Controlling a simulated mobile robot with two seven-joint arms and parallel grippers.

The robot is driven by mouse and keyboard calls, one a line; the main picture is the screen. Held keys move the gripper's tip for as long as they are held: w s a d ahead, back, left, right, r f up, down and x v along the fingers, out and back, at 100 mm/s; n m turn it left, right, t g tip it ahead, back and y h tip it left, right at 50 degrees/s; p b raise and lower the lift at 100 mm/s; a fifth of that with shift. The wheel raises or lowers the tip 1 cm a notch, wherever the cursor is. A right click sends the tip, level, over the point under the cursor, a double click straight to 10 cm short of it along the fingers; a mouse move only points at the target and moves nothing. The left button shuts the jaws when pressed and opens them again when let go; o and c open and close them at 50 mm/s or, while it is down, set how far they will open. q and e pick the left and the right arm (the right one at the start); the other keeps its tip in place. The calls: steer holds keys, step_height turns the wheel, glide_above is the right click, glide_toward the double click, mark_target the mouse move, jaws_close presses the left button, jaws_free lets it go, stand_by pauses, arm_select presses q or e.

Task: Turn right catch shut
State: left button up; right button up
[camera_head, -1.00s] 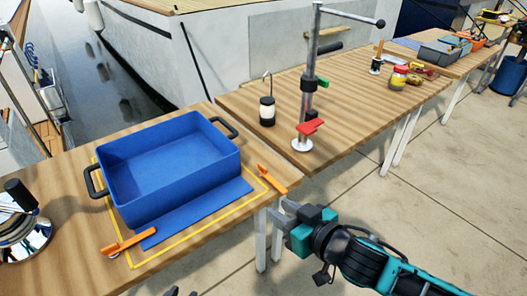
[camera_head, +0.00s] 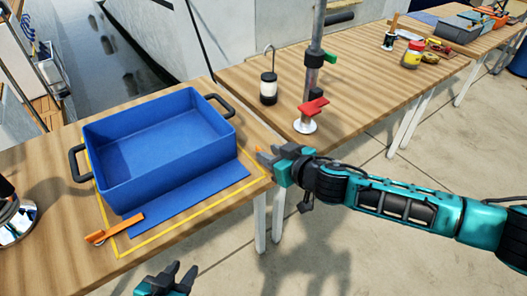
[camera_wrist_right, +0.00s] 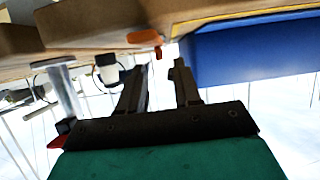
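The right catch, an orange lever, is mostly hidden behind my right gripper (camera_head: 264,158) in the head view. In the wrist view the orange catch (camera_wrist_right: 145,37) lies just beyond the fingertips, nearer the left finger. My right gripper (camera_wrist_right: 160,66) is open with nothing between its fingers; contact with the catch cannot be told. The left orange catch (camera_head: 112,230) lies across the blue flap's left end. The blue box (camera_head: 165,165) stands open behind the flap (camera_head: 190,205). My left gripper (camera_head: 172,275) is open and empty, low in front of the table.
A yellow outline (camera_head: 190,226) frames the box area. A lantern (camera_head: 268,88), a red-handled fitting (camera_head: 308,118) and a metal post (camera_head: 313,70) stand on the table to the right. A shiny metal item (camera_head: 15,222) is at the left edge. The floor in front is clear.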

mark_target(261, 149)
steer(key=shift+b+x, duration=0.3)
steer(key=shift+x, duration=1.6)
jaws_close()
